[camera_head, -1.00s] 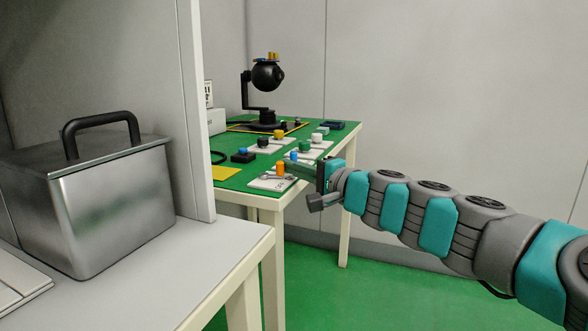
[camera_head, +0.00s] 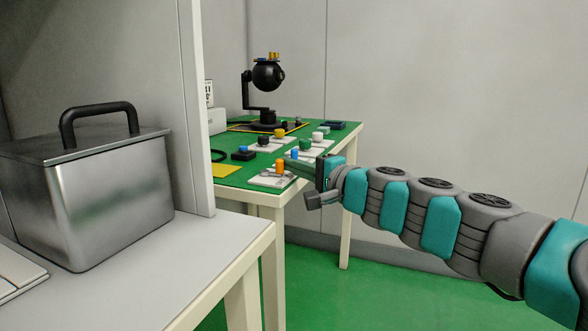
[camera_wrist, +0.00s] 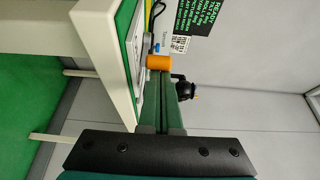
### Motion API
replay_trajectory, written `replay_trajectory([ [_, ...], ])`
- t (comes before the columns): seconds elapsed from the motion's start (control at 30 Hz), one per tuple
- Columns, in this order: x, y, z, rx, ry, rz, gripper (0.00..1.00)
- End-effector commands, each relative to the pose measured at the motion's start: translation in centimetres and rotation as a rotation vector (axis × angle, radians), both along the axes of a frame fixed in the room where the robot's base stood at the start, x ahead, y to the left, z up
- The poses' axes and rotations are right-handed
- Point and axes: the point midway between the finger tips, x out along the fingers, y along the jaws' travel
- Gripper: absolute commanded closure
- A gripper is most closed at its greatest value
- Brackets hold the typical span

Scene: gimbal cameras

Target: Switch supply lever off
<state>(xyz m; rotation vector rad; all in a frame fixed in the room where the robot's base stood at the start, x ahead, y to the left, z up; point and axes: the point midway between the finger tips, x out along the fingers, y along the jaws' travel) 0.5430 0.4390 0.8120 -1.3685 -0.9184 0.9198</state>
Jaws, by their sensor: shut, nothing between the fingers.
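A white plate (camera_head: 266,181) with an orange-topped control (camera_head: 280,165) is at the near edge of the green-topped table. I take this for the supply lever, but its label is too small to read. In the wrist view the orange cylinder (camera_wrist: 159,62) is just beyond my fingertips. My gripper (camera_head: 291,166) is shut and empty, with its green fingers pointing at the control from the right. In the wrist view the closed fingers (camera_wrist: 161,84) reach up to the orange cylinder. I cannot tell whether they touch it, nor which way the lever is set.
Several other plates with coloured knobs stand behind on the green table (camera_head: 345,131). A black ball-shaped camera (camera_head: 267,75) on a stand is at the back. A metal box (camera_head: 95,200) sits on the near-left white table beside a partition. Green floor is open below my arm.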

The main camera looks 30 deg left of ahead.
Motion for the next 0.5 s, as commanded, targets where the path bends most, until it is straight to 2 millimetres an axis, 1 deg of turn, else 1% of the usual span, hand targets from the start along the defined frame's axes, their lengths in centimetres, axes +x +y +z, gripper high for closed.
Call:
replay_trajectory([
  [0.03,-0.50,0.19,-0.10,0.002,0.000,-0.014,1.00],
  [0.4,-1.29,0.22,-0.16,0.001,-0.001,-0.237,1.00],
  [0.5,-1.25,0.04,-0.15,-0.001,-0.001,-0.281,1.00],
])
